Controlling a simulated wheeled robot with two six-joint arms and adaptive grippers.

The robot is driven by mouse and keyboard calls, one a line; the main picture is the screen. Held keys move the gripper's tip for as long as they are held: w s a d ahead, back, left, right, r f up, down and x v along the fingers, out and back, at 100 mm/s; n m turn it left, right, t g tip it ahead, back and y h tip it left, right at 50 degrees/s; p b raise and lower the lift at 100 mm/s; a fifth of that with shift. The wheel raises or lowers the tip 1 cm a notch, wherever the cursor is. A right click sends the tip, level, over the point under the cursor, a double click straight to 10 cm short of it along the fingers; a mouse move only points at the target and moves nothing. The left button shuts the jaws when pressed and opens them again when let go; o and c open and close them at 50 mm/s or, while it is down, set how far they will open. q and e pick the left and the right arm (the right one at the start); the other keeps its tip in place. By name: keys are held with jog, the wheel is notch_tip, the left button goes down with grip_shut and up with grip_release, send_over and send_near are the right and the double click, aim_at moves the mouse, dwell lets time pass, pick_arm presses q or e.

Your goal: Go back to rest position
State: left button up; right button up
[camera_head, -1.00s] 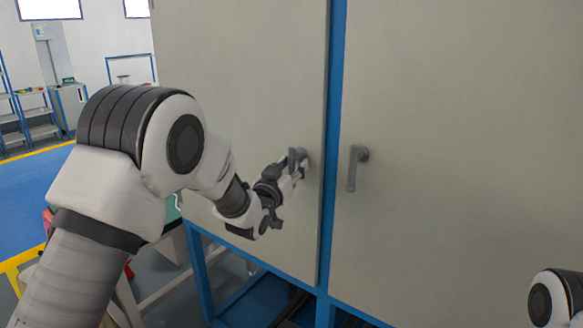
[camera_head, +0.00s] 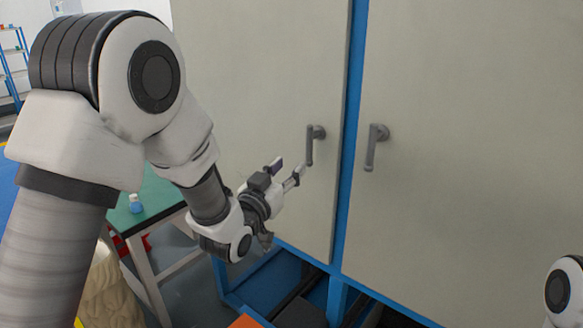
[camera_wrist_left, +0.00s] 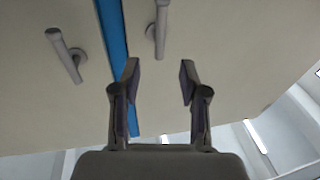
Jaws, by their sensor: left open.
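My left gripper (camera_head: 287,170) is open and empty, a little in front of the left cabinet door and just left of its handle. Its two separated fingers also show in the left wrist view (camera_wrist_left: 158,72). The left door handle (camera_head: 311,146) is a grey lever hanging downward. The right door handle (camera_head: 372,149) is a like lever on the other door. Both handles show in the left wrist view, one at upper left (camera_wrist_left: 66,56) and one at top centre (camera_wrist_left: 159,27). The fingers look apart from both. My right gripper is out of view; only a piece of that arm shows at lower right.
The tall beige cabinet (camera_head: 470,110) with a blue frame (camera_head: 352,120) fills the right side, both doors shut. A green-topped table (camera_head: 165,196) with a small blue-and-white item (camera_head: 135,204) stands left, behind my left arm. An orange surface (camera_head: 245,321) shows at the bottom.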

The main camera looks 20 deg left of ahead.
pick_arm(q)
jog(key=s+a+f+n+g+y, duration=0.1)
jog(key=s+f+g, duration=0.25)
jog(key=f, duration=0.85)
jog(key=s+f+g, duration=0.3)
jog(key=s+f, duration=0.2)
jog(key=f, duration=0.6)
jog(key=s+a+f+n+g+y, duration=0.1)
jog(key=s+f+g, duration=0.3)
jog(key=f, duration=0.8)
jog(key=s+a+f+g, duration=0.1)
jog(key=s+f+g, duration=0.3)
jog(key=s, duration=0.9)
jog(key=s+a+f+g+y, duration=0.1)
jog(key=s+f+g, duration=0.3)
jog(key=s, duration=0.9)
notch_tip(320, 180, down, 2)
jog(key=shift+f, duration=0.2)
jog(key=shift+g, duration=0.25)
